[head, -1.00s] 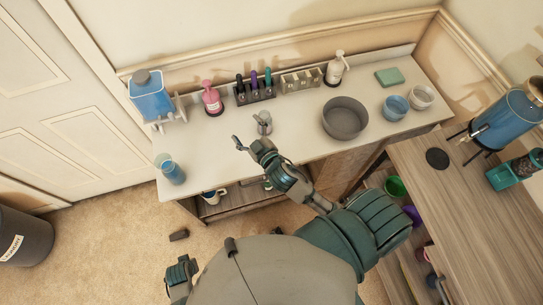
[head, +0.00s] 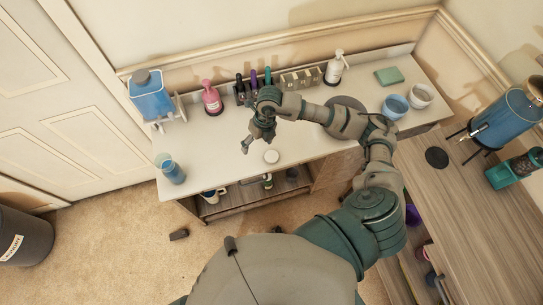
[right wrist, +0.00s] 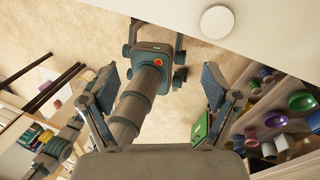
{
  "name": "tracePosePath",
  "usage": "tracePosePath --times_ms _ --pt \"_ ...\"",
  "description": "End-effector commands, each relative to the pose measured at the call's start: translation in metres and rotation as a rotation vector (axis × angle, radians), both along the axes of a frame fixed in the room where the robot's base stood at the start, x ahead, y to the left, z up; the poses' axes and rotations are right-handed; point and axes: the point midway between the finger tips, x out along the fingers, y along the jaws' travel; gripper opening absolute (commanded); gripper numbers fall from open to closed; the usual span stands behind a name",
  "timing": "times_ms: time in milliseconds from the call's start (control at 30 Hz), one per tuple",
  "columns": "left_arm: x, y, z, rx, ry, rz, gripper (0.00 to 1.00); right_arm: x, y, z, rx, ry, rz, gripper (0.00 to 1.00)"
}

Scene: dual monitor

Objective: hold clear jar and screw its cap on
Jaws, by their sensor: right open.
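A flat white disc (head: 271,156), which looks like a cap, lies on the white counter near its front edge. It also shows in the right wrist view (right wrist: 217,22) on the counter's edge. My right gripper (head: 257,144) is open and empty above the counter, just left of and behind the disc in the head view. In the right wrist view its two fingers (right wrist: 160,88) stand wide apart with nothing between them. I cannot make out the clear jar for certain; the small grey vessel seen earlier on the counter is hidden behind my right arm. My left gripper is not in view.
On the white counter (head: 215,150) stand a blue-filled container (head: 152,98), a pink pump bottle (head: 211,98), a white pump bottle (head: 334,68), a bluish cup (head: 173,173) and blue and white bowls (head: 396,106).

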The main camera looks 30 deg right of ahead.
Motion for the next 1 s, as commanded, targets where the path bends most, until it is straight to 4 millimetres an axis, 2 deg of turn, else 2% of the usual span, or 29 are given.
tracePosePath --times_ms 33,100,200,600,767,1000 --pt "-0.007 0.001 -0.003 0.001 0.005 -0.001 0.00 0.005 -0.021 0.002 -0.082 -0.001 -0.026 0.88" --pt "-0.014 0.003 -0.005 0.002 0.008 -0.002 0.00 0.008 -0.043 0.004 -0.168 0.002 -0.055 0.88" --pt "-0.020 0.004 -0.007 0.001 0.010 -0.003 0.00 0.010 -0.060 0.006 -0.233 0.007 -0.079 0.88" --pt "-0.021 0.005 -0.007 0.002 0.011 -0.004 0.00 0.010 -0.063 0.004 -0.248 0.010 -0.083 0.88" --pt "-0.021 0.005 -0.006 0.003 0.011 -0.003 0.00 0.009 -0.063 -0.019 -0.247 0.013 -0.083 0.88" --pt "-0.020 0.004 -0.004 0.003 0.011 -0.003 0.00 0.009 -0.063 -0.072 -0.247 0.014 -0.082 0.88"
